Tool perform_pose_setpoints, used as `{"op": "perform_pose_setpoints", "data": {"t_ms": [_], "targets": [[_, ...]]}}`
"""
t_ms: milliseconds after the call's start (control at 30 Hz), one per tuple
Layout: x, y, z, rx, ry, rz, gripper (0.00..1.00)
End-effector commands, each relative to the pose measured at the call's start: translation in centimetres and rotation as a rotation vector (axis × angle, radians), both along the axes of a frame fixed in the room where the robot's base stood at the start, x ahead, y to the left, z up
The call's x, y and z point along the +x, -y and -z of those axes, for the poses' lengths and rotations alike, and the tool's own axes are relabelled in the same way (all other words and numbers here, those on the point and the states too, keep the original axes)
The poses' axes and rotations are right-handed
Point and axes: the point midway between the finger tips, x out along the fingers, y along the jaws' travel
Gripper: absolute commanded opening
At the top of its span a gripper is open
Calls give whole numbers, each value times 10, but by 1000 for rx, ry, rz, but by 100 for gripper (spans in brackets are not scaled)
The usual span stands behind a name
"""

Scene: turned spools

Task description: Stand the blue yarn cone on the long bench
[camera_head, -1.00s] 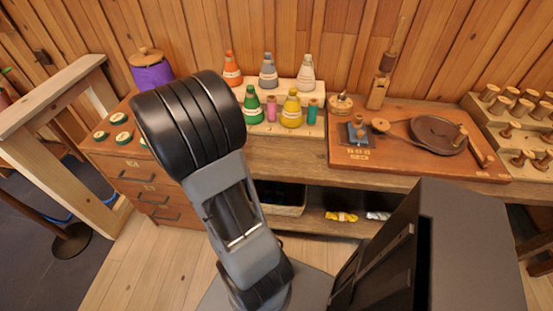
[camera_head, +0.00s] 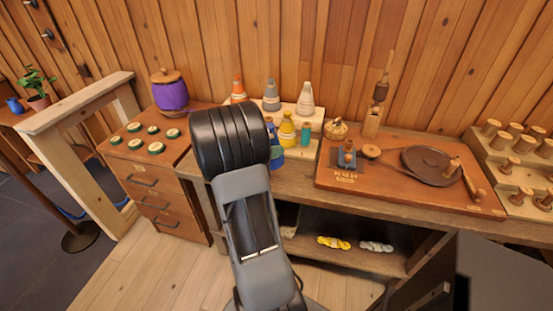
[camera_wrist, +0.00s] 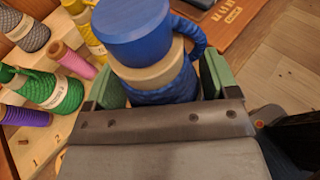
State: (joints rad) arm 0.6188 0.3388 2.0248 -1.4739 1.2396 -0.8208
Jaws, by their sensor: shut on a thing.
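The blue yarn cone (camera_wrist: 150,55) has a blue top, a tan band and blue yarn below. My gripper (camera_wrist: 160,88) is shut on it, one green jaw pad on each side. In the head view the blue cone (camera_head: 277,150) shows just right of my arm, in front of the rack. The long bench (camera_head: 296,183) runs along the wall behind. I cannot tell how far the cone is above the bench top.
A stepped rack (camera_head: 315,119) on the bench holds orange, grey, white and yellow cones and a teal spool. To its right is a board (camera_head: 425,190) with a dark wheel. Left is a drawer cabinet (camera_head: 150,165) with green-rimmed discs and a purple jar. Bare bench shows before the rack.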

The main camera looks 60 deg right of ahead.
Motion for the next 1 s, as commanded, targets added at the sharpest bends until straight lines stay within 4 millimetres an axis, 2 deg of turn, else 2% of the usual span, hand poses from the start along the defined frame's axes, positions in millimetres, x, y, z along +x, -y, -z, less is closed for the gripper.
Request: {"op": "perform_pose_setpoints", "data": {"t_ms": [33, 100, 300, 533, 633, 800, 1000], "targets": [[-1, 11, 7, 0, -3, 4, 43], [-1, 20, 21, 1, -4, 2, 43], [-1, 41, 44, -1, 0, 3, 43], [-1, 49, 53, -2, 0, 3, 43], [-2, 56, 63, 0, -2, 5, 43], [-1, 56, 84, 0, -2, 3, 43], [-1, 56, 91, -3, 1, 3, 43]]}}
